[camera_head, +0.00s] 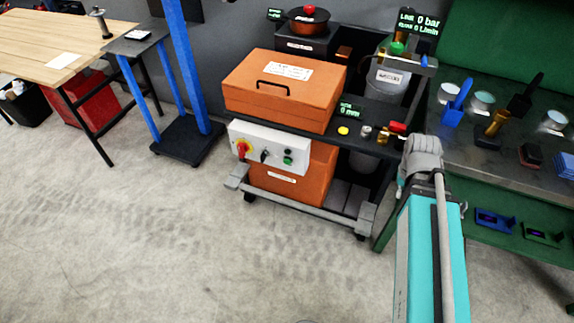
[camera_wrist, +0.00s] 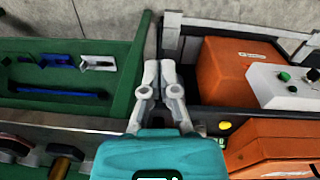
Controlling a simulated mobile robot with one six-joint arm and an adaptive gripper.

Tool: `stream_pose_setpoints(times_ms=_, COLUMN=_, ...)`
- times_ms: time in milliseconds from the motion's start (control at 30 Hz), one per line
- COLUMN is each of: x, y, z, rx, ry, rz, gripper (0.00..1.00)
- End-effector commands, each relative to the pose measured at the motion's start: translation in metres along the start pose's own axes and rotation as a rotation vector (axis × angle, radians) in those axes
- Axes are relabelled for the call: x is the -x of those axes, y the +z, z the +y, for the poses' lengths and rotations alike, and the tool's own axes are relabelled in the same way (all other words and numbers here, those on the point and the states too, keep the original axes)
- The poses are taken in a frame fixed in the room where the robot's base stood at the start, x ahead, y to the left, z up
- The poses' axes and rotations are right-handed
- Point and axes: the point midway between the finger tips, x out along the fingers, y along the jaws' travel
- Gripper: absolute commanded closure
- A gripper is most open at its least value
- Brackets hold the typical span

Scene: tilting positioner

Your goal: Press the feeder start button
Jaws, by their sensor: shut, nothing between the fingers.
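A white control box (camera_head: 270,148) is on the front of the cart, below the orange lid. It has a red-and-yellow rotary switch (camera_head: 243,149), a black switch (camera_head: 265,155) and a green button (camera_head: 288,153); I cannot read which control is the feeder start. The box also shows at the right edge of the wrist view (camera_wrist: 268,88), with its green button (camera_wrist: 285,76). My gripper (camera_wrist: 159,68) is shut and empty, over the gap between the cart and the green bench, apart from the box. In the head view its fingers cannot be made out.
The orange case (camera_head: 285,90) sits on the cart, with a yellow button (camera_head: 343,131) and a red-handled valve (camera_head: 398,127) on the top beside it. The green bench (camera_head: 455,150) with tools stands at right. Floor (camera_head: 150,240) in front of the cart is clear.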

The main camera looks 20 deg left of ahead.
Motion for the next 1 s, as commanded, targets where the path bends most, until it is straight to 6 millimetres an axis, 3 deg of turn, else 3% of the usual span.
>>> stream_pose_setpoints(times_ms=33, x=-0.015, y=-0.007, z=-0.008, rx=0.02, ry=0.013, rz=0.008, gripper=1.0)
stream_pose_setpoints(times_ms=467, x=-0.091, y=-0.063, z=-0.094, rx=0.196, ry=0.176, rz=0.129, gripper=1.0)
stream_pose_setpoints(times_ms=767, x=-0.139, y=-0.094, z=-0.173, rx=0.332, ry=0.28, rz=0.242, gripper=1.0)
stream_pose_setpoints(times_ms=1000, x=-0.174, y=-0.11, z=-0.246, rx=0.445, ry=0.352, rz=0.345, gripper=1.0)
